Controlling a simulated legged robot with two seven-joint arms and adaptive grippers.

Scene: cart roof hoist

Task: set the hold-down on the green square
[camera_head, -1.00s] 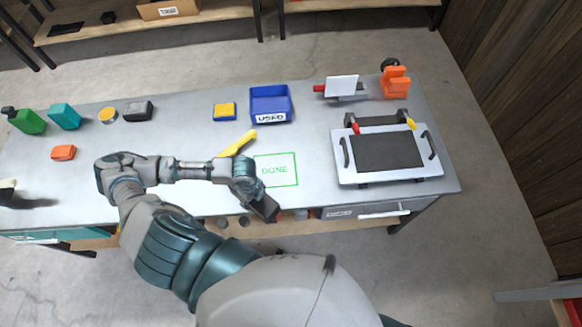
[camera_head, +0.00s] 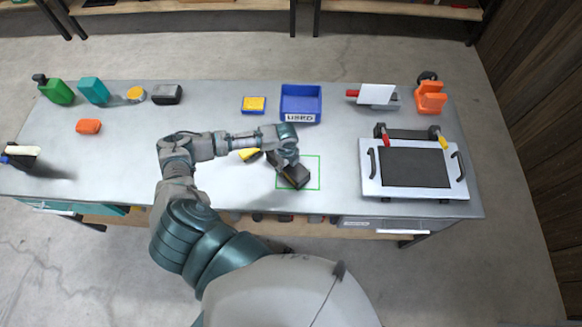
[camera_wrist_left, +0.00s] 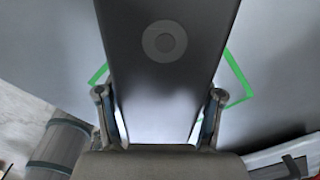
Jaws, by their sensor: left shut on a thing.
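The green square (camera_head: 319,172) is a thin green outline on the grey table, left of the white tray. My left gripper (camera_head: 284,165) is over its left part and shut on a dark block, the hold-down (camera_head: 295,176). The block covers part of the square and the marking inside it. My right gripper is not in view.
A blue bin (camera_head: 301,118) marked USED stands behind the square. The white tray (camera_head: 369,181) with a dark plate is to the right. Bottles and small blocks are at the back left.

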